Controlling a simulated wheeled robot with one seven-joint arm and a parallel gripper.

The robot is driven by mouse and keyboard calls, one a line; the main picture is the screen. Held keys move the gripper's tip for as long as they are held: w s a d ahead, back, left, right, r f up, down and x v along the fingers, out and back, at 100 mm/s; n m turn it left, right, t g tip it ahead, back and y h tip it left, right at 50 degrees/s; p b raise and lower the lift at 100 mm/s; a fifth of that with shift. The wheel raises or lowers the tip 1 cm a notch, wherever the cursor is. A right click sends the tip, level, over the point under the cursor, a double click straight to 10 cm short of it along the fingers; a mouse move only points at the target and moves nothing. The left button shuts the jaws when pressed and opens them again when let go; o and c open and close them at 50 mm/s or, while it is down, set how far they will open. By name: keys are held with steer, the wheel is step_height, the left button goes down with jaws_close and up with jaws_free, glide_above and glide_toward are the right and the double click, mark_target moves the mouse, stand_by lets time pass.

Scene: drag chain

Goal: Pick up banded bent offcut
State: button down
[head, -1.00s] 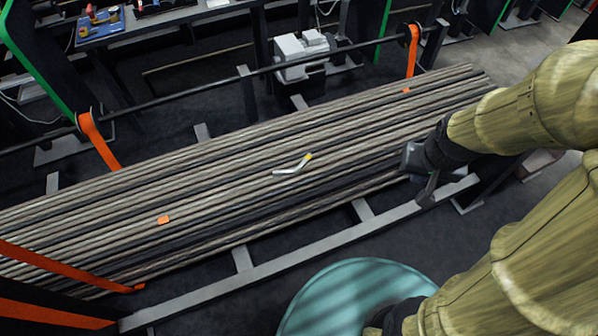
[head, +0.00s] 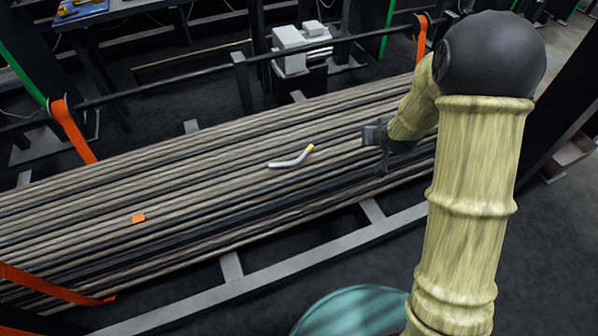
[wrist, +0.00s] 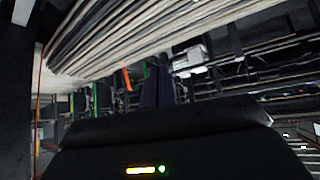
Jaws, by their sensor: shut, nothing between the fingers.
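The banded bent offcut (head: 288,162) is a short pale grey bent piece with a yellow band at its right end. It lies on top of the bundle of long ribbed bars (head: 200,185) in the head view. My gripper (head: 378,143) is to the right of the offcut, apart from it, above or near the right part of the bundle. It is shut and empty; its fingertips are small and partly dark in the head view. I cannot make out the offcut in the wrist view, where the dark gripper housing fills the lower part.
A small orange piece (head: 138,218) lies on the bars at the left. Orange straps (head: 72,130) hang from a dark horizontal rail (head: 190,83) behind the bundle. A grey machine (head: 300,48) stands behind it. A grey floor beam (head: 290,270) runs in front.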

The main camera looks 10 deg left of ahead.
steer(key=w+a+f+n+t+y+b, duration=0.1)
steer(key=w+a+f+b, duration=0.2)
steer(key=f, duration=0.4)
steer(key=w+a+f+y+b, duration=0.1)
steer(key=a+f+b, duration=0.2)
steer(key=f+b, duration=0.25)
steer(key=w+a+f+n+t+y+b, duration=0.1)
steer(key=w+a+f+b, duration=0.2)
steer(key=f, duration=0.4)
steer(key=n+y+b, duration=0.3)
steer(key=y+b, duration=0.1)
steer(key=b, duration=1)
glide_toward(299, 168)
steer(key=r+v, duration=0.1)
steer(key=v, duration=0.2)
steer(key=shift+s+a+t, duration=0.15)
steer(key=shift+a+t, duration=0.1)
steer(key=shift+t, duration=0.15)
